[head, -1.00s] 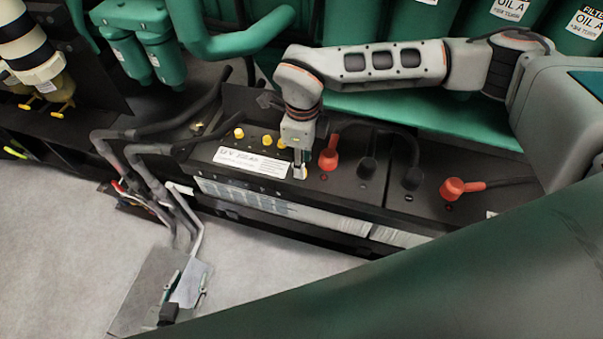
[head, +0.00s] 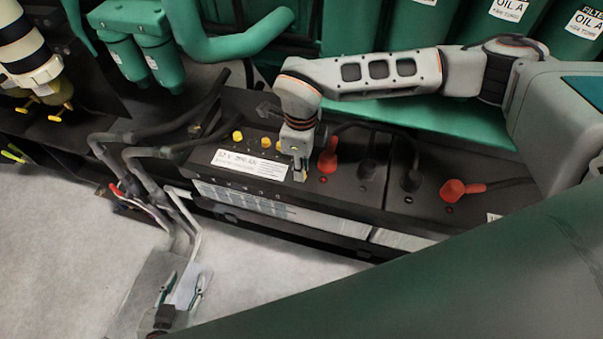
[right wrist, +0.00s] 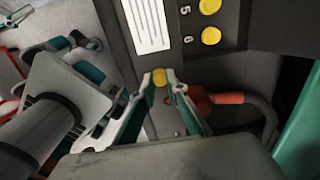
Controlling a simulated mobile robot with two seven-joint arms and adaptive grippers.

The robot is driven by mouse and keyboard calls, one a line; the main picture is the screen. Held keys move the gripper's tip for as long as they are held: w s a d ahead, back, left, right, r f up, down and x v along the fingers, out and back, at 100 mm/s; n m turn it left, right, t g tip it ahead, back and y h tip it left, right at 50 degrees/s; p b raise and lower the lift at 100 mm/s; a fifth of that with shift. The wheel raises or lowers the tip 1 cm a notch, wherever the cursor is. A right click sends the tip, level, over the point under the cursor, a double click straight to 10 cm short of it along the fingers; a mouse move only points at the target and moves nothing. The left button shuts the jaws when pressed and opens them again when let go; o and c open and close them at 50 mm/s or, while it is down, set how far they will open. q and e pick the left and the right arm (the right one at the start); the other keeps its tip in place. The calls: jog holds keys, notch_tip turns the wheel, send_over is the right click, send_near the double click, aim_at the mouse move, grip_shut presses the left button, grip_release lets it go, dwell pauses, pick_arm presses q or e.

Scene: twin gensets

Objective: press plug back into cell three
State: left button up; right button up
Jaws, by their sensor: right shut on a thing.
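My right gripper (head: 299,174) is low at the front edge of the black battery's top (head: 325,190), right of the white label (head: 251,164). In the right wrist view its fingers (right wrist: 160,80) are shut on a small yellow plug (right wrist: 159,77). Yellow plugs (head: 237,136) sit in a row behind the label; in the right wrist view plugs (right wrist: 211,36) sit beside the numbers 5 and 6. I cannot make out cell three's opening. My left gripper (head: 182,288) is at the lower left over the pale floor, fingers apart and empty.
A red terminal cover (head: 328,158) stands close right of my right gripper, and another (head: 455,189) is further right. Thick black cables (head: 182,117) cross the battery's left end. Green pipework (head: 230,40) overhangs behind. A large green surface (head: 430,275) blocks the lower right.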

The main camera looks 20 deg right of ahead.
jog(key=shift+r+p, duration=1.2)
jog(key=shift+r, duration=0.7)
pick_arm(q)
jog(key=r, duration=0.2)
jog(key=w+r, duration=0.1)
jog(key=shift+r, duration=0.4)
pick_arm(e)
jog(key=shift+f, duration=0.1)
jog(key=shift+w, duration=0.1)
